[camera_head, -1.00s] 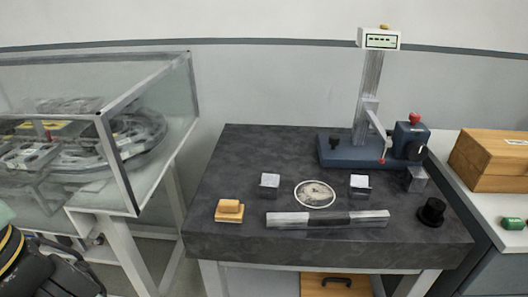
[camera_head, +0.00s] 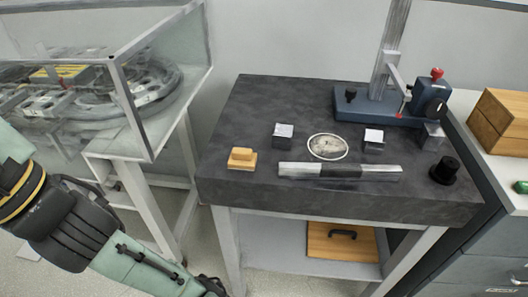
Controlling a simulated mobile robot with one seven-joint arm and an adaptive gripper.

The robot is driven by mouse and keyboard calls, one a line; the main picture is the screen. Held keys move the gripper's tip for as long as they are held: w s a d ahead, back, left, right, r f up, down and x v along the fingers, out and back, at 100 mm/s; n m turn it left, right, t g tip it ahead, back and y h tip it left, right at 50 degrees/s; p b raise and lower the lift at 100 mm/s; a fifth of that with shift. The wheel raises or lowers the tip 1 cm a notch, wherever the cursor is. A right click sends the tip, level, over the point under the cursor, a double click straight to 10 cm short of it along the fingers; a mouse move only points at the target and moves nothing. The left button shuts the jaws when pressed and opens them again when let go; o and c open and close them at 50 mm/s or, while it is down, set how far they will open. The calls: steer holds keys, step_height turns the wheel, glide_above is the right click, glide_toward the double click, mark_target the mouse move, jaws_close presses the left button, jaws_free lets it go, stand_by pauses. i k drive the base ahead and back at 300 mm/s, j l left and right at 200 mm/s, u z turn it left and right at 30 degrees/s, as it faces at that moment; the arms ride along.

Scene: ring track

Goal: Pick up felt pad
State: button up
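A small tan two-layer block (camera_head: 242,158), a smaller piece on a wider base, lies at the front left of the dark stone table top (camera_head: 265,100). It looks the most like the felt pad, but I cannot tell its material. A round pale speckled disc (camera_head: 327,147) with a light rim lies flat near the middle. My arm (camera_head: 75,225) reaches in from the lower left, below and left of the table.
Two small metal blocks (camera_head: 283,136) (camera_head: 373,140) flank the disc, with a long metal bar (camera_head: 340,171) in front. A gauge stand (camera_head: 380,107) is at the back right, a black knob (camera_head: 445,170) at the right. A glass-cased ring track (camera_head: 150,85) stands left.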

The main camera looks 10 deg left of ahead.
mark_target(244, 160)
steer(key=l+u, duration=0.15)
steer(key=u, duration=0.25)
steer(key=i+l+u, duration=0.1)
steer(key=u, duration=0.35)
steer(key=l+u, duration=0.2)
steer(key=u, duration=0.2)
steer(key=l+u, duration=0.15)
steer(key=l, duration=0.25)
steer(key=k+l+u, duration=0.2)
steer(key=l, duration=0.15)
steer(key=l+u, duration=0.15)
steer(key=l, duration=0.25)
steer(key=k+l, duration=0.1)
steer(key=l, duration=0.3)
steer(key=k+l, duration=0.15)
steer(key=l, duration=0.2)
steer(key=u, duration=0.05)
